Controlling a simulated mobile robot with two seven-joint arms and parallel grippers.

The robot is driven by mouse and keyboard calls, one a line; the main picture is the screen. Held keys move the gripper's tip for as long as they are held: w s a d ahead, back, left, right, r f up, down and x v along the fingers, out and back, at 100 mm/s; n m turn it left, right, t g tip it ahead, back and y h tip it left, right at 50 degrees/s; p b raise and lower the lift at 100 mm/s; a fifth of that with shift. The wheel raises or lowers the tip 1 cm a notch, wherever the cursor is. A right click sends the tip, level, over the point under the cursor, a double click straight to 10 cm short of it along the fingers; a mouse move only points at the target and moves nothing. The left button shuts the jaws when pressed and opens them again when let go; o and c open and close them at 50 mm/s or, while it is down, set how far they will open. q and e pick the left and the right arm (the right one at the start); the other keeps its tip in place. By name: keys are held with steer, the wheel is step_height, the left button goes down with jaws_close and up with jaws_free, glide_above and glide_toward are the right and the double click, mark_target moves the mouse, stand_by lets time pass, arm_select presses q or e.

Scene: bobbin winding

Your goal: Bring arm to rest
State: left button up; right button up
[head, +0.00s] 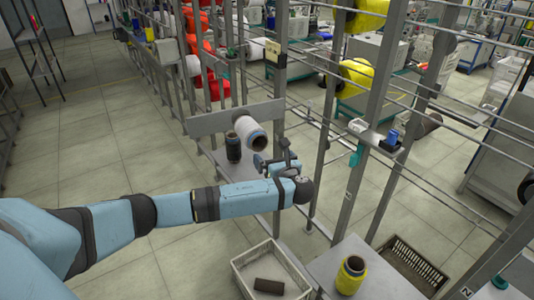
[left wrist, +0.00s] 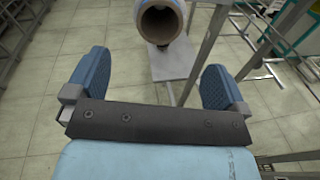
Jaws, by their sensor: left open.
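My left arm reaches in from the left of the head view. Its gripper (head: 276,160) is beside the metal winding frame, just below a white bobbin (head: 249,132) mounted on it. In the left wrist view the two blue fingers of the left gripper (left wrist: 158,85) stand wide apart with nothing between them. The open end of a bobbin (left wrist: 160,20) shows ahead of the fingers, apart from them. My right gripper is in neither view.
A dark bobbin (head: 233,147) stands on a shelf behind my gripper. A white crate (head: 242,283) with a dark tube (head: 269,287) is below. A yellow bobbin (head: 351,275) stands on a grey surface at lower right. Metal posts rise to the right; floor at left is clear.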

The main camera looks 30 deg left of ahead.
arm_select(q)
steer(key=shift+s+d+r, duration=0.1)
steer(key=shift+s+d, duration=0.2)
steer(key=shift+d, duration=0.1)
steer(key=s+d+f+n+h, duration=0.3)
steer(key=s+d+f+h, duration=0.4)
steer(key=f, duration=0.3)
steer(key=s+d+f+n+h, duration=0.3)
steer(key=s+d+f+h, duration=0.2)
steer(key=s+d+f, duration=0.4)
steer(key=s+d+f+n+h, duration=0.4)
steer(key=s+n, duration=0.3)
steer(key=s, duration=0.1)
steer(key=s+a+r+n+t+h, duration=0.1)
steer(key=s+a+r+n+t, duration=0.1)
steer(key=s+n, duration=0.7)
steer(key=shift+s+a+n+h, duration=0.3)
steer(key=shift+s+n, duration=0.1)
steer(key=shift+s, duration=0.2)
steer(key=shift+f, duration=0.1)
